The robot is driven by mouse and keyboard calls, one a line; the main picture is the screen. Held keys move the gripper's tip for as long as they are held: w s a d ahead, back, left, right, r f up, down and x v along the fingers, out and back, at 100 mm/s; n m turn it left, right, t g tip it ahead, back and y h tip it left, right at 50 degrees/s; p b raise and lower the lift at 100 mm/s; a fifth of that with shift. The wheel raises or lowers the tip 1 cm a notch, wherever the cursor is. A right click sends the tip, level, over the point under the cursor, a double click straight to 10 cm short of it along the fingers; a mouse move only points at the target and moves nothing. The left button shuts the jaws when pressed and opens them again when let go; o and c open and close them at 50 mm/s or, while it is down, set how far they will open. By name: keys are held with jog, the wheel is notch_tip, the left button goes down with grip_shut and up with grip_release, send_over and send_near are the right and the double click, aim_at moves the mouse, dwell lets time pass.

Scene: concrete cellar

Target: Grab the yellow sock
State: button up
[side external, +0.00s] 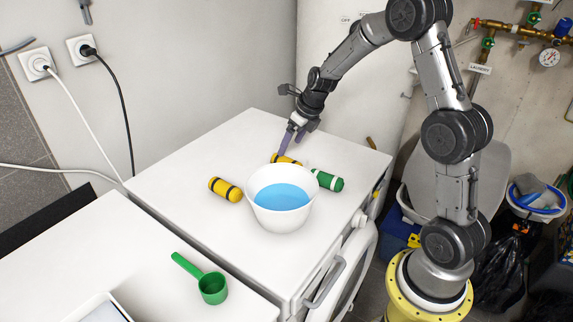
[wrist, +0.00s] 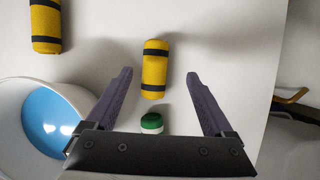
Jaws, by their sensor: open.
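Two rolled yellow socks with black bands lie on the white machine top. One yellow sock (side external: 286,158) is behind the bowl, partly hidden by the bowl and my fingers. In the wrist view this sock (wrist: 154,70) shows between and beyond my fingertips. The other yellow sock (side external: 225,189) lies left of the bowl; it is at the upper left in the wrist view (wrist: 46,25). My gripper (side external: 290,147) is open and empty, pointing down close to the sock behind the bowl. I cannot tell the exact height of the fingertips above it.
A white bowl (side external: 258,212) with a blue inside stands in front of the sock. A green roll with white bands (side external: 328,180) lies right of the bowl, partly hidden in the wrist view (wrist: 151,122). A green scoop (side external: 212,288) lies on the nearer white surface.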

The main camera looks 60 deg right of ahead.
aim_at(285, 158)
jog(key=shift+s+a+x, duration=0.1)
jog(key=shift+a+x, duration=0.1)
jog(key=shift+x, duration=1.55)
jog(key=shift+s+a+x, duration=0.1)
jog(key=shift+a+x, duration=0.05)
jog(key=shift+x, duration=1.6)
jog(key=shift+f, duration=0.1)
grip_shut()
